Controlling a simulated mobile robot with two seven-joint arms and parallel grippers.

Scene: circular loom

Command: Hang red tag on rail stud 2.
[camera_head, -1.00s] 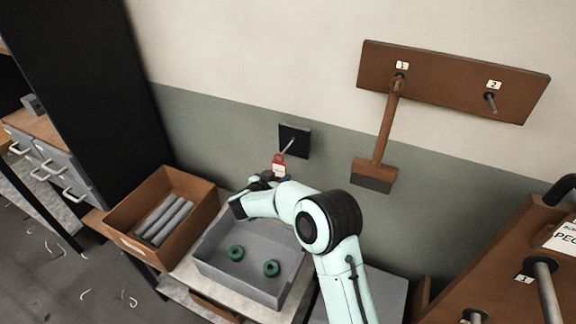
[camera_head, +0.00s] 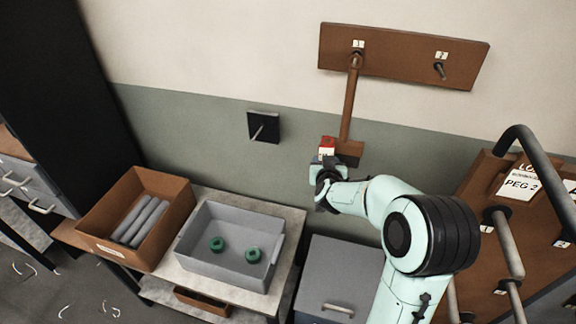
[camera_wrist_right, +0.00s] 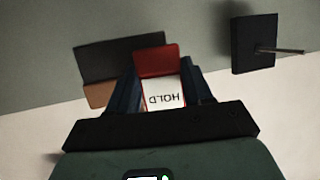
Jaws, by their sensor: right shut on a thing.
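The red tag (camera_head: 327,142) has a white label; in the right wrist view the tag (camera_wrist_right: 157,60) shows the word HOLD upside down. My right gripper (camera_head: 326,163) is shut on it and holds it upright in front of the wall, below the wooden rail (camera_head: 400,57). Rail stud 2 (camera_head: 439,71) is bare, up and to the right of the tag. Stud 1 (camera_head: 357,52) carries a hanging wooden brush (camera_head: 349,100), whose head is partly hidden behind the tag and gripper. My left gripper is not in view.
A black wall plate (camera_head: 264,126) with a bare peg is left of the tag. A grey tray (camera_head: 192,256) with green rings and a wooden box (camera_head: 86,222) of grey rolls stand below. A wooden peg panel (camera_head: 480,200) with bars stands at the right.

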